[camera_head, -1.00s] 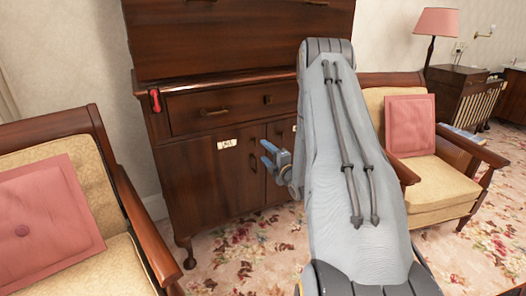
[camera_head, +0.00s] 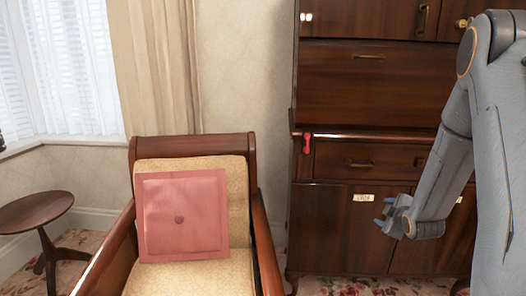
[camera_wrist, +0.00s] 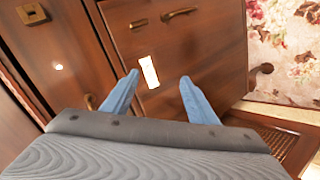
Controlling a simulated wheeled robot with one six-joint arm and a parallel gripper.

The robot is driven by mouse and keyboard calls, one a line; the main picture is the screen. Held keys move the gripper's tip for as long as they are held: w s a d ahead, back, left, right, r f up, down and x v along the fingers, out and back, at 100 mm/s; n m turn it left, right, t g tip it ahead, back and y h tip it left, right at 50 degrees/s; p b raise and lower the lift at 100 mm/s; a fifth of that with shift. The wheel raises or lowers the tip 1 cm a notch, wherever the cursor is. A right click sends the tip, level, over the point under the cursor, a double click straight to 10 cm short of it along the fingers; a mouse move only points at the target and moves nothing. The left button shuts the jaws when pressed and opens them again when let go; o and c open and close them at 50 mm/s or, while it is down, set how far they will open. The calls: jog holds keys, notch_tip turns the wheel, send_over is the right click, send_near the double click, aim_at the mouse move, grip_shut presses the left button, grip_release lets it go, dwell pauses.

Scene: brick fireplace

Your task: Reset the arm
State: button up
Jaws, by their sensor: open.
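My gripper (camera_head: 384,212) is in front of the lower doors of a dark wooden cabinet (camera_head: 330,240) at the right of the head view. In the wrist view my gripper (camera_wrist: 158,92) shows two blue fingers spread apart with nothing between them. A white label (camera_wrist: 149,71) on the cabinet front shows beyond the fingers. The same label (camera_head: 364,198) is just left of the gripper in the head view. My arm is bent and covers the right edge of the head view.
An armchair (camera_head: 262,245) with a pink cushion (camera_head: 183,214) stands left of the cabinet. A small round table (camera_head: 35,212) is at the far left by the window. A red object (camera_head: 307,143) is at the cabinet's left edge. Floral carpet (camera_wrist: 285,50) shows in the wrist view.

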jog(key=s+a+r+m+g+p, duration=0.2)
jog(key=s+a, duration=0.6)
jog(key=s, duration=0.4)
jog(key=s+a+r+m+g+y+p, duration=0.1)
jog(key=s+a+r+m+g, duration=0.4)
jog(key=s, duration=0.7)
jog(key=s+a+r+m+g+p, duration=0.3)
jog(key=s+a+r+m+g, duration=0.1)
jog(key=s+a, duration=0.6)
jog(key=s+r+g, duration=0.1)
jog(key=s, duration=0.1)
jog(key=shift+s+a+r+y, duration=0.15)
jog(key=shift+s+a+y, duration=0.15)
jog(key=shift+s+y, duration=0.1)
